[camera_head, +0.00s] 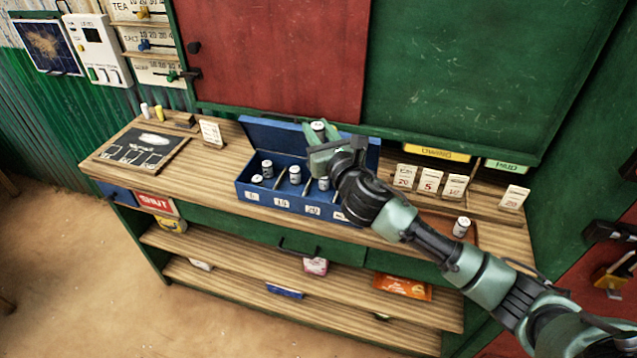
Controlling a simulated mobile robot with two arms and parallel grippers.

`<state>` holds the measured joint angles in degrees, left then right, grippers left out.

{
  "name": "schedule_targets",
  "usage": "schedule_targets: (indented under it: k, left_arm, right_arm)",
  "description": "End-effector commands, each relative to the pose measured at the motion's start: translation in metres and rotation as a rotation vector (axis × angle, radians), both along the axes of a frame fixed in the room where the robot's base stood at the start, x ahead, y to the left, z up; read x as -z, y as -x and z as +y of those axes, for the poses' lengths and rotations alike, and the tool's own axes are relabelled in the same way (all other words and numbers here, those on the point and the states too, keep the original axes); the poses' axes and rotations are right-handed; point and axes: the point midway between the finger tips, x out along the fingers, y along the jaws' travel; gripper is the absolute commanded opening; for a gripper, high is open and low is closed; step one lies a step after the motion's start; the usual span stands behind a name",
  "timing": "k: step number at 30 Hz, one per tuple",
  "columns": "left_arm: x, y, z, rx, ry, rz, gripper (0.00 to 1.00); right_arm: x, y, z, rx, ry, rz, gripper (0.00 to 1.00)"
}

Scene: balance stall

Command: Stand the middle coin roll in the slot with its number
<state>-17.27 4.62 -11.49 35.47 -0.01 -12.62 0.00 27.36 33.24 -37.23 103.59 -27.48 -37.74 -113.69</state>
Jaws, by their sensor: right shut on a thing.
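My right gripper (319,134) is shut on a white coin roll with a dark top (318,127). It holds the roll upright above the back part of the blue cash box (262,203). The box stands open on the counter, with slots along its front labelled 5, 10, 20 and one label mostly hidden by my arm. Several coin rolls stand in it, including one in the left slot (257,179), one behind it (267,167) and one in the second slot (295,173). Another coin roll (461,227) stands on the counter at the right. The number on the held roll is too small to read. My left gripper is out of view.
Number cards (430,182) stand on a wooden rack at the right. A chalkboard slate (142,147) and a small card (211,133) are on the left of the counter (205,173). Shelves below hold several packets. The green shutter (480,75) rises behind the box.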

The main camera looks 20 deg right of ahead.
Motion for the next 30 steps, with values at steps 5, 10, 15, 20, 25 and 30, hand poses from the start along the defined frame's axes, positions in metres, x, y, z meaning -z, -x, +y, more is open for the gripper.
schedule_targets:
  k: [5,10,15,20,25,30]
  left_arm:
    - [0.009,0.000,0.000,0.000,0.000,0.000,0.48]
    - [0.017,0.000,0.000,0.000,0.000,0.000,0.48]
    - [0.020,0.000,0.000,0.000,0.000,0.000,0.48]
    - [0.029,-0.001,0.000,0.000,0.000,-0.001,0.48]
    - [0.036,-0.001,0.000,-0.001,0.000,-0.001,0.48]
    - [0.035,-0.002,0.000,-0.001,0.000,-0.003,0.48]
  right_arm:
    - [0.054,0.000,0.001,0.001,-0.006,0.003,0.00]
    - [0.088,0.000,0.000,0.001,-0.003,0.000,0.00]
    - [0.101,0.000,0.000,0.000,-0.003,-0.004,0.00]
    - [0.125,0.000,0.001,0.000,-0.004,-0.001,0.00]
    - [0.143,0.000,0.001,-0.001,-0.003,-0.004,0.00]
    - [0.143,0.000,0.000,-0.001,-0.001,-0.005,0.00]
